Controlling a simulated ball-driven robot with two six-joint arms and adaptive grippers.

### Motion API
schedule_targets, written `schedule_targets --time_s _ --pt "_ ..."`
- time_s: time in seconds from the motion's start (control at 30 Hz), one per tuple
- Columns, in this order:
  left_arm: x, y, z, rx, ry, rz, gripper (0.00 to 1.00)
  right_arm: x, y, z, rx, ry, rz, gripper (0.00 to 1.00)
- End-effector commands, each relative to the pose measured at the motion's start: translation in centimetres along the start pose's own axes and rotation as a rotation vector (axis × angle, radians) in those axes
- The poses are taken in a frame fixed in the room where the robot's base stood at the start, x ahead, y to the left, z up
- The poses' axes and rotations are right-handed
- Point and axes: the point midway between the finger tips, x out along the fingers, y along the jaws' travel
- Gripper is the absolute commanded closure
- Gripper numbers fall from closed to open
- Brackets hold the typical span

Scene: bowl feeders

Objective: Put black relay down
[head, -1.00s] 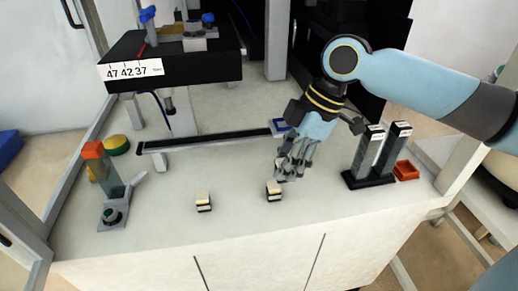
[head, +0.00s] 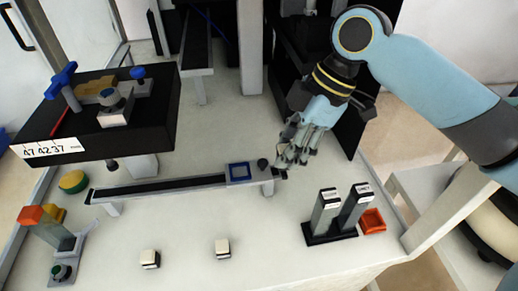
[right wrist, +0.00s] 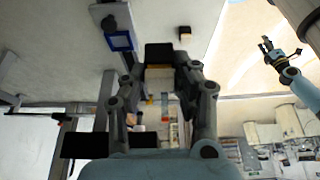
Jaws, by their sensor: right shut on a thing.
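My right gripper (head: 293,150) is shut on the black relay, above the right end of the rail near the blue-framed square (head: 239,172). In the right wrist view the black relay (right wrist: 159,54) shows its black end and a tan part between the fingers (right wrist: 160,80). In the head view the fingers mostly hide it. The blue-framed square also shows in the right wrist view (right wrist: 120,41), left of the held relay. My left gripper (right wrist: 272,52) shows small at the upper right of the right wrist view; its opening is unclear. It is outside the head view.
Two pale-topped relays (head: 150,259) (head: 222,248) stand on the white table's front. Two grey magazines (head: 324,213) (head: 353,208) on a black base and a red tray (head: 372,221) stand at right. A black machine (head: 140,120) overhangs the left. Free table lies before the rail.

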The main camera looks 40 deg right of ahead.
Motion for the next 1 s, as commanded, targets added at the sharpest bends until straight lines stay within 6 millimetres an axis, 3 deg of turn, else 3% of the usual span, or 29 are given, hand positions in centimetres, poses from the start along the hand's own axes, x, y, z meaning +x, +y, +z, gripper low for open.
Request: schedule_targets --time_s 0.03,0.17,0.6,0.77,1.0 --pt "-0.3 -1.2 0.5 0.006 -0.008 -0.013 0.60 -0.1 0.0 -0.3 0.000 0.002 -0.001 1.00" --pt "-0.3 -2.2 1.3 0.012 -0.020 -0.025 0.60 0.9 0.8 -1.0 0.001 0.005 -0.002 1.00" --pt "0.1 -0.7 1.1 0.004 -0.015 -0.008 0.60 8.8 7.3 -5.2 -0.001 0.002 -0.004 1.00" --pt "0.1 -0.5 0.7 0.003 -0.010 -0.006 0.60 9.8 7.9 -5.5 -0.002 0.000 -0.004 1.00" --pt "0.1 -1.0 0.7 0.006 -0.010 -0.012 0.60 12.9 7.9 -4.1 -0.002 -0.001 -0.005 1.00"
